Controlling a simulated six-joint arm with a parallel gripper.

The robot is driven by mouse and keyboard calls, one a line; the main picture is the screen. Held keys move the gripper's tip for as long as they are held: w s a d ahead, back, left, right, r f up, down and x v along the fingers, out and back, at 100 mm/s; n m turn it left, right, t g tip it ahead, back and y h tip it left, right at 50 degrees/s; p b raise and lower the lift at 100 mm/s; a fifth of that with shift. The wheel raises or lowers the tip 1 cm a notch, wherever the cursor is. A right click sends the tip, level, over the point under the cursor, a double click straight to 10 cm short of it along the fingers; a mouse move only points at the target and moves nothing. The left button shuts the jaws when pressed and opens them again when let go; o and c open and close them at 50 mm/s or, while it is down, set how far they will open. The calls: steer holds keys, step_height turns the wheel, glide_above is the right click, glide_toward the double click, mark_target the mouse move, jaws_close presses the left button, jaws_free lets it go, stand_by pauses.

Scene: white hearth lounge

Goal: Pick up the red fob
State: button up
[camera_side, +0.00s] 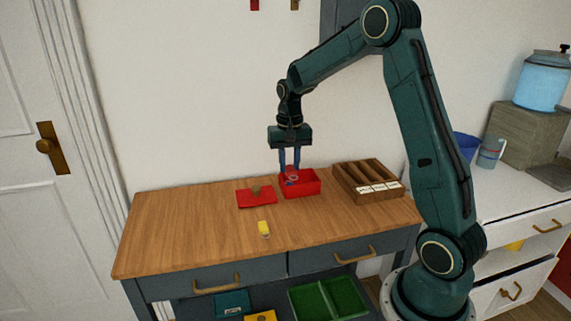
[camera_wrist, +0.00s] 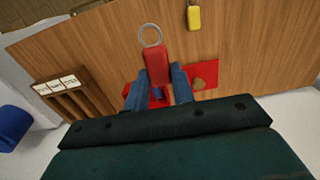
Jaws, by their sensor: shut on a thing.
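The red fob (camera_wrist: 157,66) with a silver ring shows in the wrist view between the tips of my gripper's blue fingers. My gripper (camera_side: 290,169) is shut on it. In the side view the fob is small, just above or partly within the open red box (camera_side: 304,189), and its ring shows faintly. I cannot tell whether the fob touches the box. In the wrist view the fingers hide most of the box.
A yellow fob (camera_side: 264,228) lies on the wooden tabletop (camera_side: 190,225) in front. A flat red tray (camera_side: 258,203) with a brown item is left of the box. A wooden sorter (camera_side: 384,194) with labelled slots stands to the right. The table's left side is clear.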

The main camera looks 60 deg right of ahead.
steer(key=shift+r, duration=1.1)
